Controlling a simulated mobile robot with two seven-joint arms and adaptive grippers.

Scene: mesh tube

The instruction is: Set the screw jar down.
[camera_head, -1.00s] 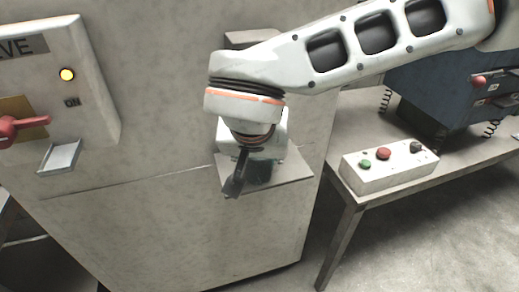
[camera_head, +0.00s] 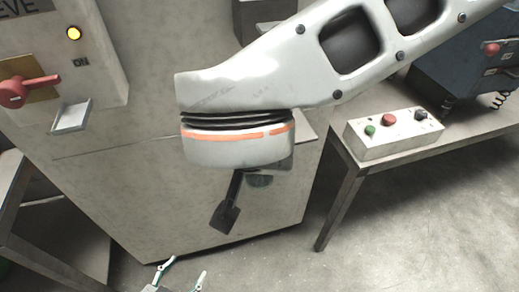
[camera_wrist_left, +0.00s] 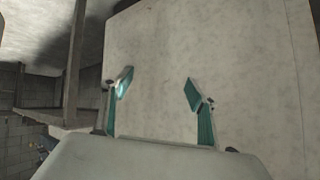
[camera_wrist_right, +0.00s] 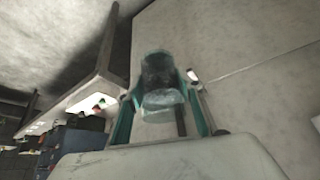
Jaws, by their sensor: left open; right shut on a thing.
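The screw jar (camera_wrist_right: 160,72) is a clear jar with dark contents. In the right wrist view it sits between the teal fingers of my right gripper (camera_wrist_right: 163,98), which is shut on it. In the head view my right wrist hides most of that gripper and jar; only a small glassy, dark part of the jar (camera_head: 260,180) shows below the wrist. The jar is held in the air in front of the grey machine. My left gripper (camera_head: 186,270) is at the bottom edge of the head view, open and empty; its spread fingers also show in the left wrist view (camera_wrist_left: 158,90).
The grey machine front (camera_head: 120,185) fills the middle, with a small shelf (camera_head: 304,128) partly behind my right arm. A valve panel with a red lever (camera_head: 15,92) is at left. A table (camera_head: 345,172) at right carries a button box (camera_head: 393,133). Bare floor lies below.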

